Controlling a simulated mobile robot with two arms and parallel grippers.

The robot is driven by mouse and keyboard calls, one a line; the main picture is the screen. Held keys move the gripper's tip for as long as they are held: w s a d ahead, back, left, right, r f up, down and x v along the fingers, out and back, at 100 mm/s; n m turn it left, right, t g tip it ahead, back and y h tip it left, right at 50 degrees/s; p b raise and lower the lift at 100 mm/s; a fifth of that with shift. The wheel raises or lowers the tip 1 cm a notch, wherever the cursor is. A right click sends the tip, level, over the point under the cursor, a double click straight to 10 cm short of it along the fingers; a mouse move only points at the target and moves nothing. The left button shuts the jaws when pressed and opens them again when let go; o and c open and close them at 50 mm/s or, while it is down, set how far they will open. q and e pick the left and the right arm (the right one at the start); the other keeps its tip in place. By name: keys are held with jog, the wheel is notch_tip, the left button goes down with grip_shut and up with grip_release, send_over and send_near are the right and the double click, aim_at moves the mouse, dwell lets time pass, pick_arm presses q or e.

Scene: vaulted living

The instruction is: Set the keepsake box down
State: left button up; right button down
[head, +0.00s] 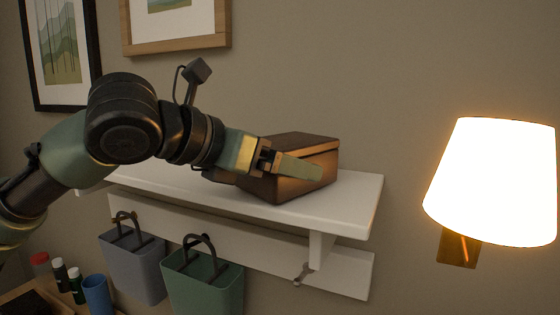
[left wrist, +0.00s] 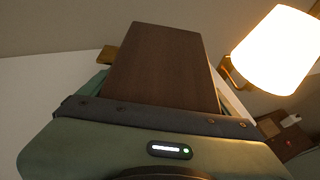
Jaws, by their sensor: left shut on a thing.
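The keepsake box (head: 306,150) is a dark brown wooden box at the right part of the white wall shelf (head: 350,200). My left gripper (head: 285,166) reaches in from the left and is shut on the box, with one finger along its front side. The box's underside appears at or very near the shelf top; I cannot tell if it touches. In the left wrist view the brown top of the box (left wrist: 160,62) fills the space beyond the gripper (left wrist: 155,110). My right gripper is not in view.
A lit wall lamp (head: 495,180) is right of the shelf. A grey bin (head: 135,265) and a green bin (head: 205,285) hang below it. Framed pictures (head: 62,55) (head: 175,25) are on the wall above. Small bottles and a blue cup (head: 97,295) stand at the lower left.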

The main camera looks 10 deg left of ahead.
pick_arm(q)
jog(key=shift+f, duration=0.25)
